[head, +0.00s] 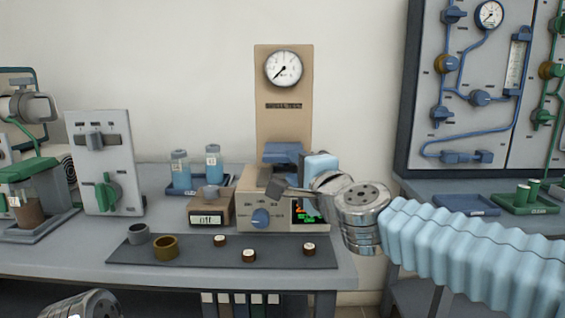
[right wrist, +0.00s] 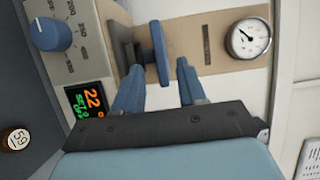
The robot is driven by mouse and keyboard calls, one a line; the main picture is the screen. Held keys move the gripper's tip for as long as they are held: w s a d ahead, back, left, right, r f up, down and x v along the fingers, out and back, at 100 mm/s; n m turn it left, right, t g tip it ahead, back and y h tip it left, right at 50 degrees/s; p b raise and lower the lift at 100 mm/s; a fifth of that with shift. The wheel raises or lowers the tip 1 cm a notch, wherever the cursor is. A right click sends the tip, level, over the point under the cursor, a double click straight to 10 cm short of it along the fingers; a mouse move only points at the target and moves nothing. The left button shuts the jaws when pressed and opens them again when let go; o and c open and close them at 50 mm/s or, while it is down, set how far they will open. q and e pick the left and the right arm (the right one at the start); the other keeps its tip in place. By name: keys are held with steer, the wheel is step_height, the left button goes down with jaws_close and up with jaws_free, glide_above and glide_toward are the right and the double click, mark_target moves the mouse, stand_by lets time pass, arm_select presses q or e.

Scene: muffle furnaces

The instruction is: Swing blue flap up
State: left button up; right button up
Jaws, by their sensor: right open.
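The beige furnace (head: 266,195) stands on the grey bench with a blue dial (head: 260,218) and a lit display on its front. Its blue flap (head: 282,148) is at the foot of the tall gauge panel. My right gripper (right wrist: 160,80) is open and empty, reaching toward the furnace from the right. In the right wrist view, the blue flap (right wrist: 160,52) shows as a flat blue plate between and beyond the two blue fingers. Contact cannot be told. In the head view, the gripper partly covers the flap and furnace. Only a metal part of my left arm shows at bottom left.
A small box with a display (head: 208,212) stands just left of the furnace. A dark mat (head: 200,257) in front holds cups and small labelled pieces. Blue bottles (head: 213,162) stand behind. A pipe panel (head: 480,85) is at right.

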mark_target(287, 161)
steer(key=x, duration=0.7)
steer(key=shift+d, duration=0.1)
steer(key=shift+c, duration=0.4)
jaws_close()
